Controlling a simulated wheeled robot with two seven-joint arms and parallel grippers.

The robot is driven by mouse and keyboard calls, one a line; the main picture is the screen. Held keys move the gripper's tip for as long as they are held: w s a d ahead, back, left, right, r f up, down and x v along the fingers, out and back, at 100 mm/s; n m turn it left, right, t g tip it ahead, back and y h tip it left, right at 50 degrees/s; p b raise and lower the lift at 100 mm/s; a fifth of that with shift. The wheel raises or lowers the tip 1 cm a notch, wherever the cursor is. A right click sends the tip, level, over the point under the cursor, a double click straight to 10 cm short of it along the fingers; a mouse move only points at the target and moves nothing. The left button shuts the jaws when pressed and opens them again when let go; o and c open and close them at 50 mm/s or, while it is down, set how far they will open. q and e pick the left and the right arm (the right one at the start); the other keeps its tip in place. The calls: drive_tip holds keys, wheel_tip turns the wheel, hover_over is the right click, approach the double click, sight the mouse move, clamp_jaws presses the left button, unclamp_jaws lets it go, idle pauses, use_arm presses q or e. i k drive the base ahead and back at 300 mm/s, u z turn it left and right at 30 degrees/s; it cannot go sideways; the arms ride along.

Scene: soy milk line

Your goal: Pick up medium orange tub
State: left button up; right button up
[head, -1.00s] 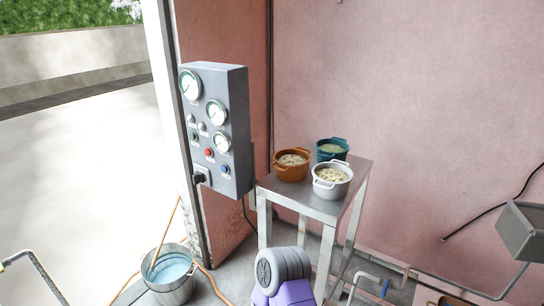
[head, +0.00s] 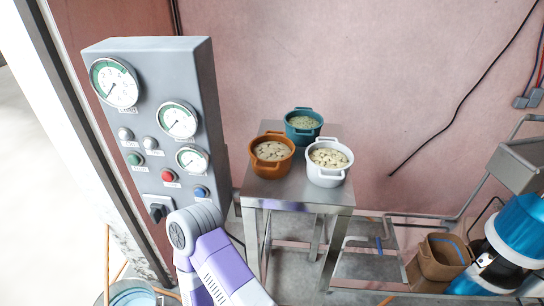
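The orange tub (head: 272,155) stands upright on the left side of a small metal table (head: 297,192). It has side handles and is filled with pale, bean-like pieces. A teal tub (head: 303,124) stands behind it to the right, and a white tub (head: 328,161) stands to its right; both also hold pale contents. A purple and grey link of my arm rises from the bottom edge, left of the table and below the tubs. Neither gripper shows in the head view, so I cannot see their fingers.
A grey control panel (head: 155,125) with gauges and buttons stands left of the table. A metal bucket (head: 131,295) is at the bottom left. Pipes, a brown container (head: 441,258) and a blue cylinder (head: 522,230) are at the right. Pink wall stands behind the table.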

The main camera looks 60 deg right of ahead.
sight(271, 155)
drive_tip(key=z, duration=1.85)
